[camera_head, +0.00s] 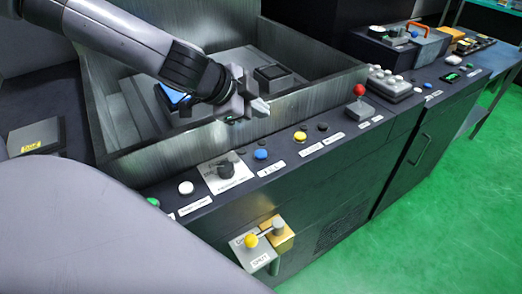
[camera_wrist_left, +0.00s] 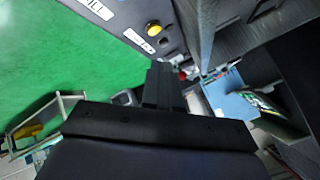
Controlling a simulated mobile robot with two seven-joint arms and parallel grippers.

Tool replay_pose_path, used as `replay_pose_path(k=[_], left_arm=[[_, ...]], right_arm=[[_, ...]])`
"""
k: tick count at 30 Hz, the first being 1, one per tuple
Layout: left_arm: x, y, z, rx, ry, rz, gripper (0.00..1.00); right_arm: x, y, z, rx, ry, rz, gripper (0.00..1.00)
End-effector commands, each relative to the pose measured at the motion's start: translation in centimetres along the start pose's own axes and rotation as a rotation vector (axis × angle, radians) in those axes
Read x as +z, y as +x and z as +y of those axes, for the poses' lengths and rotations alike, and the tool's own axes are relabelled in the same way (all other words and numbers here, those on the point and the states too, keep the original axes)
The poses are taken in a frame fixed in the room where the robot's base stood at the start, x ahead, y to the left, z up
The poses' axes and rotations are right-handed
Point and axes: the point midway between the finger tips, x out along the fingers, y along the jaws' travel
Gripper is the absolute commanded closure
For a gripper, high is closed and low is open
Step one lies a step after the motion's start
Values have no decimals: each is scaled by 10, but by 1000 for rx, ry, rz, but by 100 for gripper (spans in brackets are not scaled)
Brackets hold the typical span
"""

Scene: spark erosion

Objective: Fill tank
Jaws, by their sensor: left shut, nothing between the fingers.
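The tank (camera_head: 300,100) is an open grey metal basin, seen in the head view. My left gripper (camera_head: 258,107) is shut and empty, over the tank's front wall and above the button panel. A blue button (camera_head: 261,154) and a yellow button (camera_head: 300,136) sit on the panel below it, apart from the gripper. In the left wrist view my fingers (camera_wrist_left: 162,86) are closed together, with the yellow button (camera_wrist_left: 153,28) beyond them. A label ending in "ILL" (camera_wrist_left: 97,8) is at the top edge there. My right gripper is not in view.
A red-topped control (camera_head: 360,92) stands to the right. Green floor (camera_head: 440,200) is clear at the right.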

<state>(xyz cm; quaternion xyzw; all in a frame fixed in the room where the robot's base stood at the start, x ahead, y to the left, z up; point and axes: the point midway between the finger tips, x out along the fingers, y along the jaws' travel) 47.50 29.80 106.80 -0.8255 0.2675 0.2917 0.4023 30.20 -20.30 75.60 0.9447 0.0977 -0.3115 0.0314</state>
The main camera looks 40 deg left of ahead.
Motion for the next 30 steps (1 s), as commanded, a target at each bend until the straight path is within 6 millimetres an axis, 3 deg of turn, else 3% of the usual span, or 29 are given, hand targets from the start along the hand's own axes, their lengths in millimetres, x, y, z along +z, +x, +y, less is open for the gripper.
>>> replay_pose_path(k=[13,30], left_arm=[[13,16,12,1,-4,-1,100],[44,61,44,-1,-2,1,100]], right_arm=[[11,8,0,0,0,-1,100],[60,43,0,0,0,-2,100]])
